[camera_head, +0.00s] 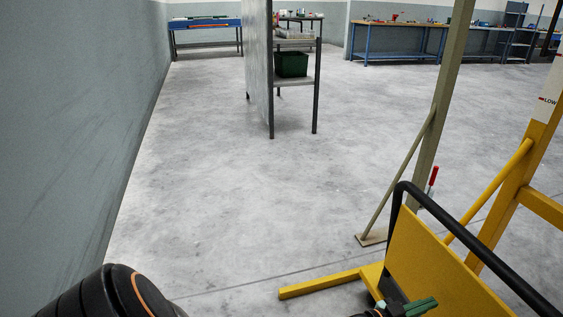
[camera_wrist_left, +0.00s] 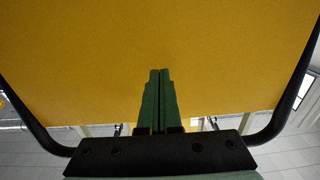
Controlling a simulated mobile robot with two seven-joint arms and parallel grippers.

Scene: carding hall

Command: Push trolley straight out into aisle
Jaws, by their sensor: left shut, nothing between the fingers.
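The yellow trolley shows a flat panel (camera_head: 428,262) and a black tube handle (camera_head: 480,243) at the lower right of the head view. In the left wrist view its yellow panel (camera_wrist_left: 160,35) fills the upper part, with black handle tube (camera_wrist_left: 292,100) at both sides. My left gripper (camera_head: 432,302) has green fingers at the bottom edge of the head view, in front of the panel. In the left wrist view the fingers (camera_wrist_left: 160,72) are closed together and empty, pointing at the panel. I cannot tell whether they touch it. The trolley's lower part is hidden. My right gripper is not seen.
A yellow frame (camera_head: 512,190) and a low yellow bar (camera_head: 320,283) stand close by. A grey-green post (camera_head: 440,110) with a brace rises beside the trolley. A shelf rack (camera_head: 315,90) stands further back. A wall (camera_head: 70,130) runs along the left. The middle floor is clear.

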